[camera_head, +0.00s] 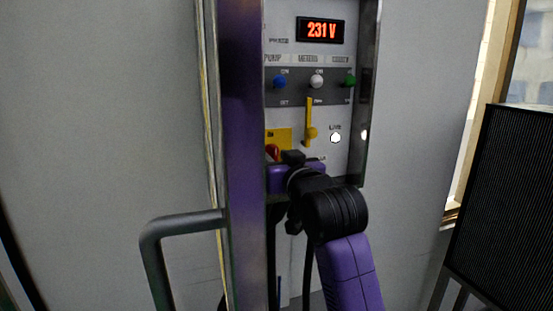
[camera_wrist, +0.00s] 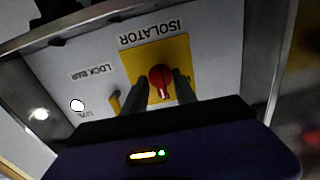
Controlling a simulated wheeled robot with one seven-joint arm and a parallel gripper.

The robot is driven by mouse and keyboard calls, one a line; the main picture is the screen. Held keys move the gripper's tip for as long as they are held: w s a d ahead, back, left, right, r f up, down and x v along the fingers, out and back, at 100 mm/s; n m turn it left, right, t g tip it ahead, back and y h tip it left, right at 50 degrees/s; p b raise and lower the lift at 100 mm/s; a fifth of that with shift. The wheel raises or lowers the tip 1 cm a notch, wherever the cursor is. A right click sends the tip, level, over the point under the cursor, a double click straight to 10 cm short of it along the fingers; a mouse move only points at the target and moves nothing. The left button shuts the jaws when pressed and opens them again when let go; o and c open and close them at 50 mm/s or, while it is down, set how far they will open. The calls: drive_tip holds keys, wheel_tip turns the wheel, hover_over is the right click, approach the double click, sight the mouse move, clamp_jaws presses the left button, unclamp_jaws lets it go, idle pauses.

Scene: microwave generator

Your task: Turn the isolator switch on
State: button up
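The isolator switch is a red knob (camera_wrist: 160,78) on a yellow plate (camera_wrist: 135,63) under the label "ISOLATOR", which reads upside down in the wrist view. My gripper (camera_wrist: 160,82) has its two dark fingers apart, one on each side of the knob, with the knob's grip ridge between them. I see small gaps beside the ridge; contact at the tips is unclear. In the head view the knob (camera_head: 272,151) shows only partly, behind the door edge and my gripper (camera_head: 290,158).
A yellow lock bar lever (camera_head: 309,122) stands upright right of the isolator. A white lamp (camera_head: 335,138) is lit. The display (camera_head: 321,30) reads 231 V. Blue (camera_head: 280,81), white (camera_head: 317,81) and green (camera_head: 350,81) knobs sit above. A door edge with a handle (camera_head: 165,225) stands at left.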

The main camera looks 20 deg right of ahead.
drive_tip(key=s+b, duration=0.2)
drive_tip(key=s, duration=0.5)
drive_tip(key=shift+s, duration=0.4)
drive_tip(key=shift+r, duration=0.1)
